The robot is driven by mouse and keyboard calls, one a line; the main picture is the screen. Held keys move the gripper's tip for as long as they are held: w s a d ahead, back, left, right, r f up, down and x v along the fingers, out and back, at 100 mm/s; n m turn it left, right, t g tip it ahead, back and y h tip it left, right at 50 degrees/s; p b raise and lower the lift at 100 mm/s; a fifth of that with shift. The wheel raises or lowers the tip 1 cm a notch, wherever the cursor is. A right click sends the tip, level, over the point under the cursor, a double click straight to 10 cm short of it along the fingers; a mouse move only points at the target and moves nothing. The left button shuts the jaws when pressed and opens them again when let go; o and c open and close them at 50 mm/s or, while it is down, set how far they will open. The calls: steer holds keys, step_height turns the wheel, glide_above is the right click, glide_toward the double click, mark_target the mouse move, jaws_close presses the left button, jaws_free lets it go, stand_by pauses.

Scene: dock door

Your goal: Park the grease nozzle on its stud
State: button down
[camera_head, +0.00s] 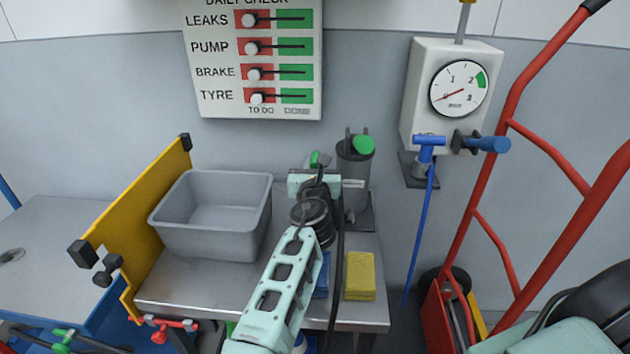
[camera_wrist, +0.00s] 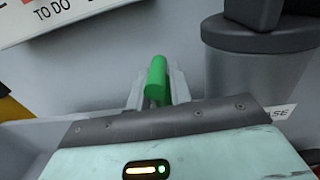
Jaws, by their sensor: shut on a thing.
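My gripper (camera_head: 317,172) is over the back of the metal bench, just left of a grey canister (camera_head: 354,170) with a dark lid. In the wrist view, its two fingers (camera_wrist: 157,92) are shut on a small green cylinder, which I take to be the grease nozzle (camera_wrist: 156,78). The nozzle's green tip also shows in the head view (camera_head: 316,158). Its lower part is hidden by my gripper. The canister (camera_wrist: 262,85) fills the right of the wrist view, with a label ending "ASE" beside it. I cannot make out the stud.
A grey bin (camera_head: 210,215) and a yellow panel (camera_head: 135,225) stand left on the bench. A yellow sponge (camera_head: 360,277) lies in front of the canister. A gauge box (camera_head: 450,95) with a blue hose hangs right. A red hand truck (camera_head: 510,180) stands beyond. A switch board (camera_head: 253,60) is above.

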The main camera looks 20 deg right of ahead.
steer(key=shift+f, duration=2.3)
steer(key=shift+f+b, duration=0.6)
steer(key=shift+b, duration=0.05)
steer(key=c, duration=1.3)
jaws_free()
steer(key=shift+o, duration=0.2)
steer(key=shift+r, duration=0.1)
